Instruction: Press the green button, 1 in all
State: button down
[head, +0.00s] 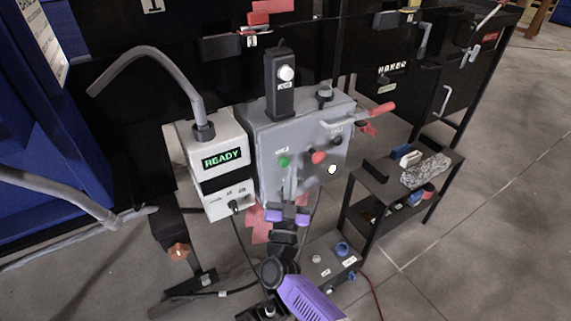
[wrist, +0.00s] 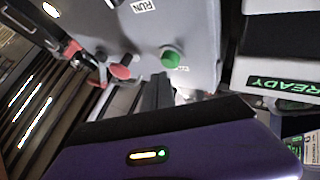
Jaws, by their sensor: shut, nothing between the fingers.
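The green button (head: 283,162) is on the front face of a grey control box (head: 262,137), left of a red button (head: 318,157). In the wrist view the green button (wrist: 171,58) stands out from the panel, near a "RUN" label. My gripper (head: 289,180) is shut and empty, just below the green button in the head view. In the wrist view its fingertips (wrist: 160,78) are close to the green button's lower side. I cannot tell whether they touch it.
A white box with a lit "READY" display (head: 226,159) stands left of the control box. A lever with a red grip (head: 381,109) sticks out on the right. A black shelf (head: 376,180) stands at the right. The floor at the far right is clear.

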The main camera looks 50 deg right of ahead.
jog(key=shift+w+d, duration=0.1)
jog(key=shift+w, duration=0.2)
jog(key=shift+w+d+b, duration=0.15)
jog(key=shift+w+b, duration=0.2)
jog(key=shift+w, duration=0.15)
dwell(0.7)
jog(key=shift+s, duration=0.15)
jog(key=shift+s+a+p, duration=0.25)
jog(key=shift+s+p, duration=0.2)
jog(key=shift+s, duration=0.3)
jog(key=s+p, duration=0.1)
jog(key=s, duration=0.1)
jog(key=s+a+p, duration=0.1)
jog(key=s, duration=0.1)
jog(key=shift+s+a, duration=0.2)
jog(key=shift+s, duration=0.2)
dwell(1.0)
